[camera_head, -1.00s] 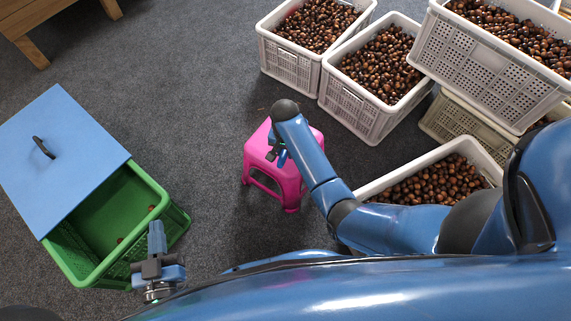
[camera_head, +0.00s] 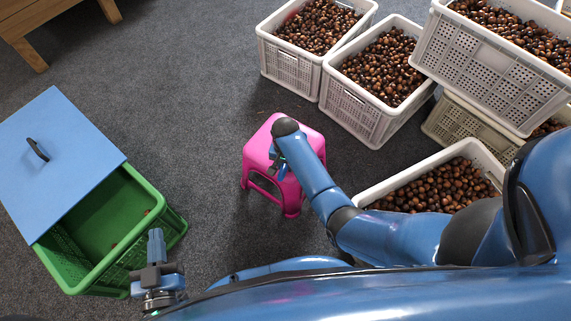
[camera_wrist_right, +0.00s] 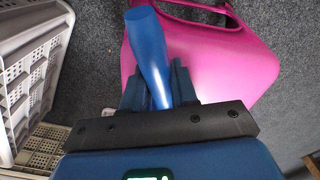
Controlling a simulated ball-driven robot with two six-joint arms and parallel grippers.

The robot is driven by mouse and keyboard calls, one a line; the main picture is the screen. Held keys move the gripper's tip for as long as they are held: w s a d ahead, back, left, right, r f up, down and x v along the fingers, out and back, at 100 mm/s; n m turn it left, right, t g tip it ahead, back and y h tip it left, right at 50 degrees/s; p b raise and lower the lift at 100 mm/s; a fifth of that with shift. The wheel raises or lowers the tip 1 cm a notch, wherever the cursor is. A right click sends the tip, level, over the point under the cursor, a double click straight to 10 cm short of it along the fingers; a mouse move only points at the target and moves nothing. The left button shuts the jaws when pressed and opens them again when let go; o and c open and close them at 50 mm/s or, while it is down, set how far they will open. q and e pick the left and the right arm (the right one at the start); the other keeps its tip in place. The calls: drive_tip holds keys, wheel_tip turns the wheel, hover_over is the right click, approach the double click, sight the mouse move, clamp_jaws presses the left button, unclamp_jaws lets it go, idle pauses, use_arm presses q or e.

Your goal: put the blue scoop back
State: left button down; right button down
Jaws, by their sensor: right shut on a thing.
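The blue scoop's handle (camera_wrist_right: 150,55) shows in the right wrist view, between the fingers of my right gripper (camera_wrist_right: 160,90). The right gripper is shut on it. The scoop's bowl is hidden. In the head view my right gripper (camera_head: 279,165) is over the pink stool (camera_head: 260,150), and the scoop cannot be made out there. The pink stool also fills much of the right wrist view (camera_wrist_right: 225,60). My left gripper (camera_head: 156,245) is beside the near right corner of the green crate; its finger opening is not clear.
The green crate (camera_head: 150,235), partly covered by a blue lid (camera_head: 75,165), stands at the left with a few chestnuts inside. White crates of chestnuts (camera_head: 350,110) stand at the back and right. A wooden piece of furniture (camera_head: 45,20) is at top left.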

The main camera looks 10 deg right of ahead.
drive_tip(key=c, duration=0.9)
unclamp_jaws()
drive_tip(key=shift+f, duration=0.1)
